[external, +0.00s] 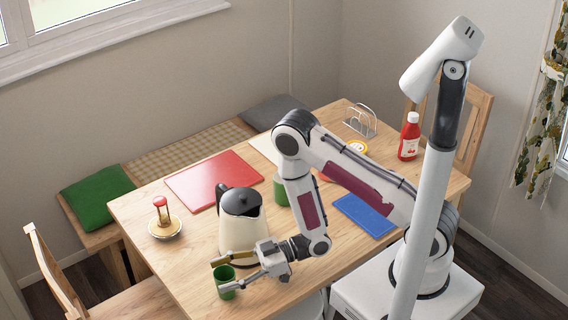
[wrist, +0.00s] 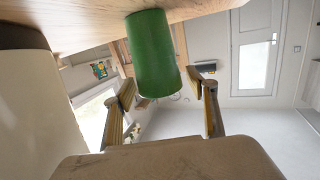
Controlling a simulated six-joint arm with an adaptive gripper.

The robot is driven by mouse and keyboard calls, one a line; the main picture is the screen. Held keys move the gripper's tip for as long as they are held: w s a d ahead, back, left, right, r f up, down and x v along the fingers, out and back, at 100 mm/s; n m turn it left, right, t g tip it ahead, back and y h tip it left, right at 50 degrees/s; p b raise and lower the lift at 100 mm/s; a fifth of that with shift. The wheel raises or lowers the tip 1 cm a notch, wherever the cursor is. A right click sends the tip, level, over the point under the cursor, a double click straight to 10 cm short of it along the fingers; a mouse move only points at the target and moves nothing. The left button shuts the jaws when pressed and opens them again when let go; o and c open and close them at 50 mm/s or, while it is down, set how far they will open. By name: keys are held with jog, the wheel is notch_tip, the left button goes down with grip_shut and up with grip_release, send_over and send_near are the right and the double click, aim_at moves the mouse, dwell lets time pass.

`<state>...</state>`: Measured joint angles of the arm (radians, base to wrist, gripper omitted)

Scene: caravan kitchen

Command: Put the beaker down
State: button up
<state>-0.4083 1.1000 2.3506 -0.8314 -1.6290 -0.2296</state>
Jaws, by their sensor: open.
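A green beaker (external: 225,281) stands at the near left edge of the wooden table, in front of the kettle. In the wrist view the green beaker (wrist: 155,52) is in the middle, its base on the table surface. My gripper (external: 219,274) is open, with its fingers on either side of the beaker. In the wrist view my gripper (wrist: 160,85) shows gaps between both fingertips and the beaker. A second green beaker (external: 281,190) stands farther back, partly hidden by my arm.
A cream kettle (external: 240,232) with a black lid stands close behind my gripper. A red board (external: 212,180), a red-topped stand (external: 163,218), a blue board (external: 364,215), a toast rack (external: 361,123) and a ketchup bottle (external: 409,137) are on the table (external: 187,273).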

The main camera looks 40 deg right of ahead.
jog(key=shift+r, duration=0.15)
jog(key=v, duration=1.2)
dwell(0.5)
dwell(0.8)
